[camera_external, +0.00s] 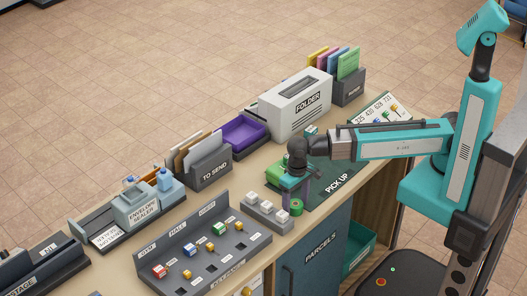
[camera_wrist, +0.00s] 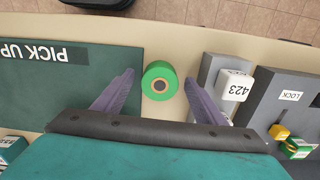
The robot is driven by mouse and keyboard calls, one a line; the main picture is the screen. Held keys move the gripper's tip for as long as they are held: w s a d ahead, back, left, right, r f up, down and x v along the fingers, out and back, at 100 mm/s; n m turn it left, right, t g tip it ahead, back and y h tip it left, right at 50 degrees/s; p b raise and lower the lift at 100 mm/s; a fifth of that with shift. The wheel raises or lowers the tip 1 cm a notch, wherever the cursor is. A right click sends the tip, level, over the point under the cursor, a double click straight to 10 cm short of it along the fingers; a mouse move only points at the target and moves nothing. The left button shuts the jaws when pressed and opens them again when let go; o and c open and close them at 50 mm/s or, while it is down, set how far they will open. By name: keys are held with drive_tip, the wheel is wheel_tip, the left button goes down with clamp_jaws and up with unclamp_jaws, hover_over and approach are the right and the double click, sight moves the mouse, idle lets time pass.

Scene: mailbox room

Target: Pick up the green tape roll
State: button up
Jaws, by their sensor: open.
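The green tape roll (camera_wrist: 159,82) lies flat on the beige counter in the wrist view, beside the edge of the dark green mat (camera_wrist: 90,80). Its round hole faces up. In the external view the roll (camera_external: 296,206) shows near the mat's front left corner. My gripper (camera_wrist: 160,85) is open, with one purple finger on each side of the roll in the wrist view. I see no contact between the fingers and the roll. In the external view my gripper (camera_external: 296,190) points down over the counter by the roll.
A grey holder (camera_external: 262,212) with several white stamps stands just left of the roll. The key panel (camera_external: 205,250) is further left. The folder machine (camera_external: 296,104) stands behind, with the purple tray (camera_external: 243,135) beside it.

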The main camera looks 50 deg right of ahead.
sight(295, 204)
drive_tip(key=shift+c, duration=0.2)
drive_tip(key=c, duration=1.1)
drive_tip(key=shift+r, duration=0.15)
wheel_tip(295, 204, up, 10)
drive_tip(key=b, duration=0.2)
idle(0.5)
